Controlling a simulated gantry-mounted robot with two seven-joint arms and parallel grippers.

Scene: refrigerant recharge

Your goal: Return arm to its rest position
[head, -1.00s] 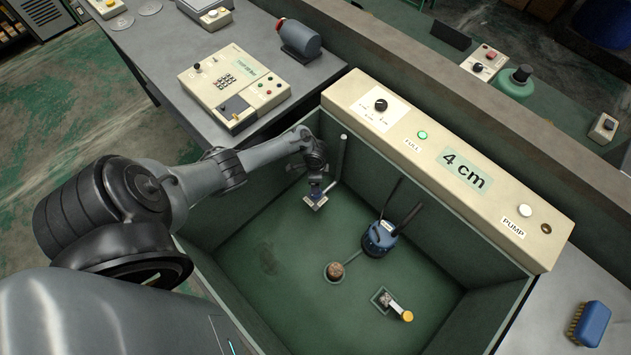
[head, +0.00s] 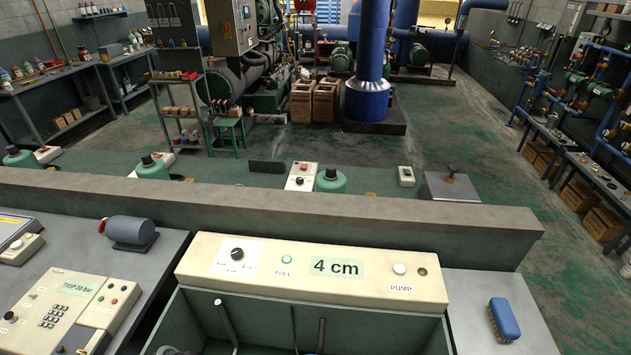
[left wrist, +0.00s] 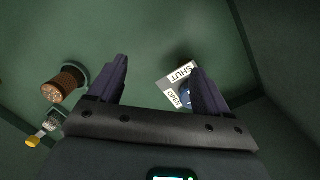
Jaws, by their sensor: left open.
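My left gripper (left wrist: 160,78) shows in the left wrist view, with its two dark fingers apart and nothing held between them. A white plate marked SHUT (left wrist: 180,75) lies beyond the fingers, close to the right one. A blue part (left wrist: 187,98) beside the plate is partly hidden by that finger. The gripper is inside the green-walled tank (head: 258,318), whose near part is cut off in the head view. Most of my left arm is out of the head view. My right gripper is in neither view.
The cream panel (head: 200,267) reading 4 cm runs along the tank's far edge. In the left wrist view a brown cylinder (left wrist: 62,86) and a yellow-ended part (left wrist: 33,141) are on the left. A blue brush (head: 504,318) lies on the right-hand bench.

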